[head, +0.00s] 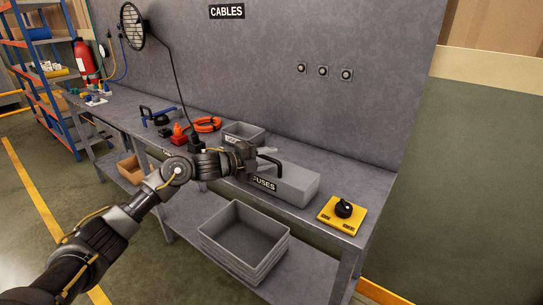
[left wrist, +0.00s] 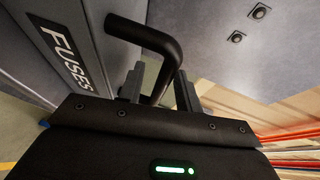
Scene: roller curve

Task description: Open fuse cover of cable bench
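The fuse cover (head: 298,185) is a grey box marked FUSES, on the bench near its front edge, and it looks closed. It fills the upper left of the left wrist view (left wrist: 30,50). Its black bent handle (head: 270,157) sticks up from the top. My left gripper (head: 250,160) is at the handle. In the left wrist view the handle (left wrist: 155,42) passes between the two fingers (left wrist: 160,88), with gaps beside it, so the gripper looks open around it. My right gripper is not in view.
The cable bench (head: 215,135) also holds a yellow plate with a black knob (head: 343,209), a grey bin (head: 244,131) and an orange cable coil (head: 207,124). Stacked grey trays (head: 283,245) sit on the lower shelf. A grey panel stands behind.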

